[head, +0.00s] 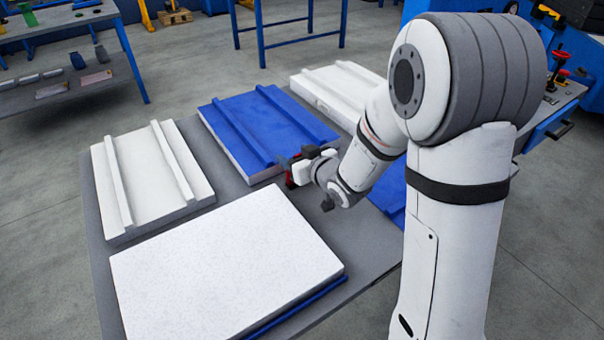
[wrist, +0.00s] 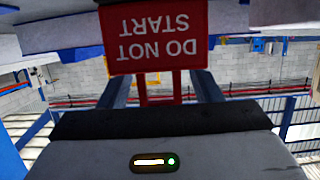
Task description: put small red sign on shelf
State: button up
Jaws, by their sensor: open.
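The small red sign (wrist: 155,38) fills the top middle of the wrist view, with white "DO NOT START" lettering that reads upside down. Its narrower red lower part lies between the two fingers of my gripper (wrist: 165,85). The fingers are apart, and I cannot tell whether either touches the sign. In the head view my gripper (head: 298,165) is over the near edge of the blue panel, and a small red patch of the sign (head: 290,177) shows at its end. A grey lower shelf (head: 105,84) is under the bench at the far left.
A grey table (head: 232,186) carries a white ribbed panel (head: 145,185), a blue ribbed panel (head: 255,125) and a flat white panel (head: 225,265). Another white panel (head: 325,85) lies behind my arm. Small items lie on the shelf. A blue-framed stand (head: 262,35) is at the back.

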jog(key=shift+r, duration=0.1)
jog(key=c, duration=1.1)
